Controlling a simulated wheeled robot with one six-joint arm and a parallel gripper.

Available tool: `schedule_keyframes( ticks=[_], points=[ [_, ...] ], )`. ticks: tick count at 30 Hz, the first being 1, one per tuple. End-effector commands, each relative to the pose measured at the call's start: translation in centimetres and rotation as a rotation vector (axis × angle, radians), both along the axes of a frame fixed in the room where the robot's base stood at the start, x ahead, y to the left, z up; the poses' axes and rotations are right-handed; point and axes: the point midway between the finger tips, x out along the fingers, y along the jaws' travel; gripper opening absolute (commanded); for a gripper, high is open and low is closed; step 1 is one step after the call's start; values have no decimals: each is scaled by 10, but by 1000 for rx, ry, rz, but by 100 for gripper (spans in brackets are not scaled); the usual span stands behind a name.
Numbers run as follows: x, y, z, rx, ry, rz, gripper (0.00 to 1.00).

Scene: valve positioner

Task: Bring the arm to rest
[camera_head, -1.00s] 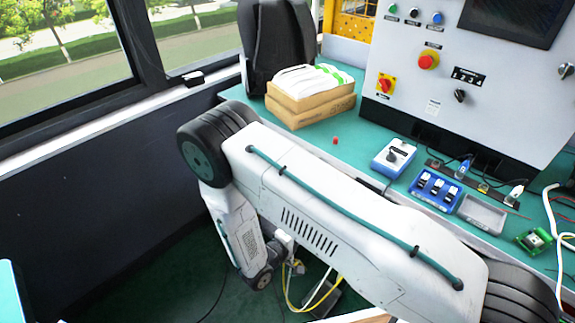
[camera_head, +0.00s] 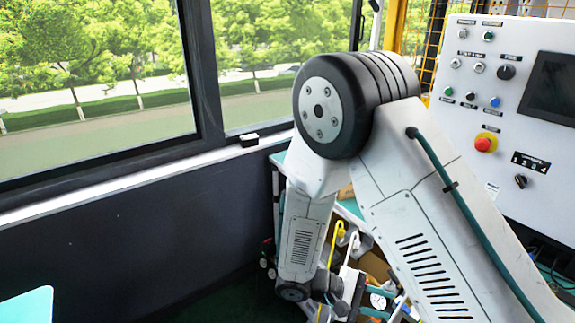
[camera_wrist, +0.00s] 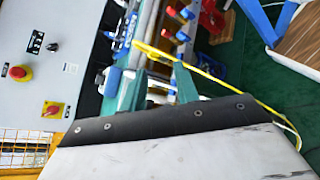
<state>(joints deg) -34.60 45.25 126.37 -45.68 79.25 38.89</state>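My arm fills the middle and right of the head view, its elbow raised and its forearm hanging down. Its wrist end is low in that view, in front of the bench, and the fingers cannot be made out there. In the wrist view my gripper (camera_wrist: 156,84) shows two teal fingers standing apart beyond a white and black housing. Nothing is seen held between them; a yellow cable (camera_wrist: 205,76) passes behind.
A control panel (camera_head: 482,100) with a red emergency button (camera_head: 486,142) and a dark screen (camera_head: 553,88) stands at right. The teal bench is mostly hidden behind my arm. A window sill (camera_head: 130,183) and dark wall (camera_head: 120,240) are at left, with free room before them.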

Motion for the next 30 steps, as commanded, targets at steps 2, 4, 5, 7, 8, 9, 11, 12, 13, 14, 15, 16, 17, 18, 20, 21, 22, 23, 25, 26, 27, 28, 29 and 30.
schedule_keyframes(
  ticks=[2, 4, 5, 7, 8, 9, 11, 12, 13, 14, 15, 16, 17, 18, 20, 21, 22, 23, 25, 26, 27, 28, 29, 30],
  points=[
    [-8, -4, 27, 83, 19, -79, 31],
    [-16, -7, 47, 158, 36, -140, 31],
    [-20, -8, 55, 191, 41, -163, 31],
    [-28, -11, 74, 270, 48, -214, 31],
    [-32, -12, 82, 304, 48, -234, 31],
    [-37, -13, 92, 351, 48, -259, 31],
    [-44, -15, 107, 423, 42, -293, 31],
    [-49, -16, 116, 469, 37, -313, 31],
    [-53, -16, 123, 505, 30, -329, 31],
    [-56, -17, 130, 540, 21, -341, 31],
    [-61, -18, 138, 587, 9, -358, 31],
    [-65, -18, 145, 622, -2, -368, 31],
    [-68, -19, 151, 657, -14, -380, 31],
    [-73, -20, 159, 702, -32, -392, 31],
    [-80, -21, 172, 768, -63, -408, 31],
    [-85, -22, 179, 812, -85, -418, 31],
    [-88, -22, 185, 844, -104, -424, 31],
    [-92, -23, 191, 875, -126, -429, 31],
    [-100, -24, 203, 943, -176, -442, 31],
    [-103, -25, 209, 971, -201, -446, 31],
    [-108, -26, 216, 1007, -234, -451, 31],
    [-111, -27, 221, 1031, -261, -456, 31],
    [-115, -27, 226, 1056, -291, -462, 31],
    [-119, -29, 233, 1085, -332, -467, 31]
  ],
)
